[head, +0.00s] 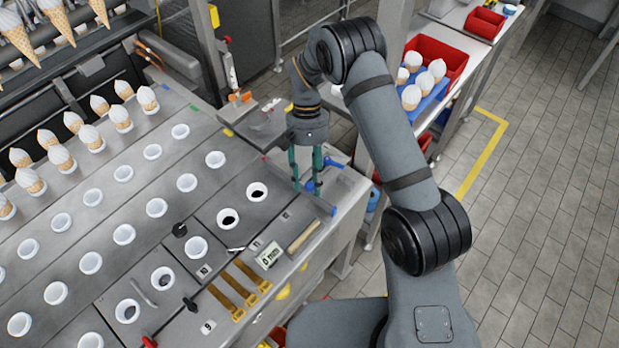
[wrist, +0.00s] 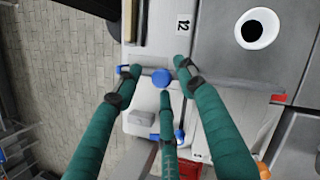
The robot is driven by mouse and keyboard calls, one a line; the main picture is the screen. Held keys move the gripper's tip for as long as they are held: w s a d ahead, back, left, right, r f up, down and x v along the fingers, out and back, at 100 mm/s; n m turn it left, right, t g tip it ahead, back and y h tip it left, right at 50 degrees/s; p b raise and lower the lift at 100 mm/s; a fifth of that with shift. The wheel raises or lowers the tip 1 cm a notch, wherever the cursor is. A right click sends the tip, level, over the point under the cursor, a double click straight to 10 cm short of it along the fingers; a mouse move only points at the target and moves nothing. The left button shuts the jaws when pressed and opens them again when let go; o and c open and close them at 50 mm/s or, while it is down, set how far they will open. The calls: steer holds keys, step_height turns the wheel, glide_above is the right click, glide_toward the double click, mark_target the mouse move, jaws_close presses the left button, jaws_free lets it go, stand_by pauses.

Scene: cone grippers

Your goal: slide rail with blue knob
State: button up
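The blue knob (wrist: 162,77) shows from above in the wrist view, on a thin grey rail (wrist: 240,83) that runs across the picture. In the head view the blue knob (head: 310,186) is partly hidden by my fingers, at the bench's right end. My gripper (head: 305,188) points down there with green fingers. In the wrist view my gripper (wrist: 160,76) has three fingers spread around the knob, with gaps between each fingertip and the knob. It is open and holds nothing. I cannot tell how far the fingertips are above the rail.
The grey bench (head: 225,185) carries several white cups and rows of cones on the left. A wooden-handled tool (head: 304,237) lies near the fingers. A red bin (head: 440,62) and a blue tray of cones stand on a side table. Tiled floor lies right.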

steer(key=shift+c, duration=0.9)
steer(key=c, duration=0.7)
jaws_close()
